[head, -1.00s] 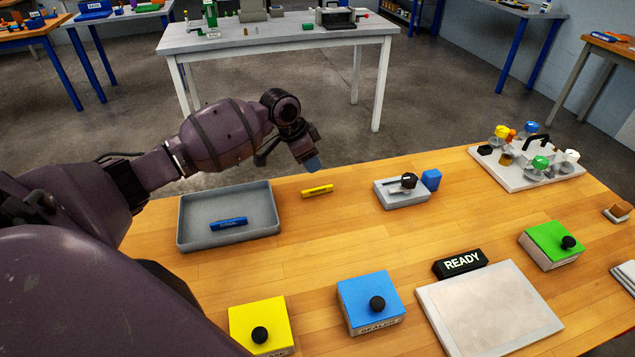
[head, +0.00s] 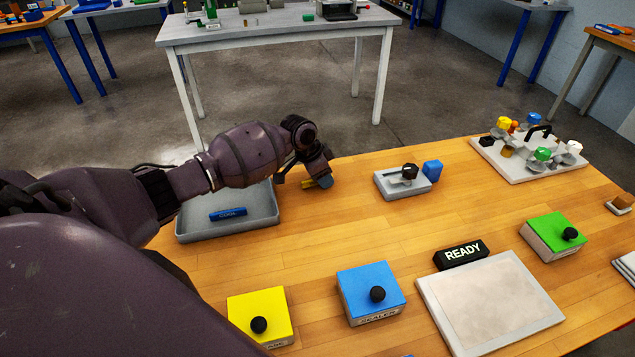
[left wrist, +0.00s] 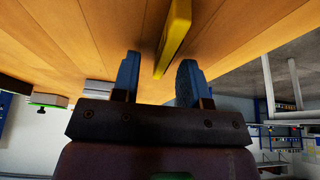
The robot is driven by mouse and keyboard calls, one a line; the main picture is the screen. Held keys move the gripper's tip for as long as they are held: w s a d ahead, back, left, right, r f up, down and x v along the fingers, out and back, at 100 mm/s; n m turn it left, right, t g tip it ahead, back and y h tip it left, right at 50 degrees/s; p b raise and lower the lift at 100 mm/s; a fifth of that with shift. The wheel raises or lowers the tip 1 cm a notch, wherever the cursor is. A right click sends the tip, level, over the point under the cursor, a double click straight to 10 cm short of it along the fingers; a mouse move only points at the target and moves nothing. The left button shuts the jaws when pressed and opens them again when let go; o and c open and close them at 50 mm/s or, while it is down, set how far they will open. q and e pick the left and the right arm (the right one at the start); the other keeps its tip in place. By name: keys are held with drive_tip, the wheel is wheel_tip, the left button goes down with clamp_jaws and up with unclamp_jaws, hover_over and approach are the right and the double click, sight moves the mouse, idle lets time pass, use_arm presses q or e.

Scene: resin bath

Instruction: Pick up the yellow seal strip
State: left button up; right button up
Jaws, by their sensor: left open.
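The yellow seal strip (head: 311,183) lies on the wooden table, just right of the grey tray. My left gripper (head: 318,182) is low over it and hides most of it in the head view. In the left wrist view the strip (left wrist: 175,35) shows larger, its near end reaching between the two blue fingertips. There my left gripper (left wrist: 158,78) is open, with a gap visible between the strip and each finger. Whether the fingers touch the table cannot be told. My right gripper is not in view.
The grey tray (head: 182,238) holds a blue strip (head: 228,213). A grey fixture (head: 388,185) and a blue block (head: 432,170) stand to the right. Yellow (head: 258,306) and blue (head: 370,287) boxes with black knobs stand at the front. The table between is clear.

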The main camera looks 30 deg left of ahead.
use_arm(q)
drive_tip(key=shift+f, duration=0.1)
idle(0.3)
drive_tip(key=shift+f, duration=0.1)
clamp_jaws()
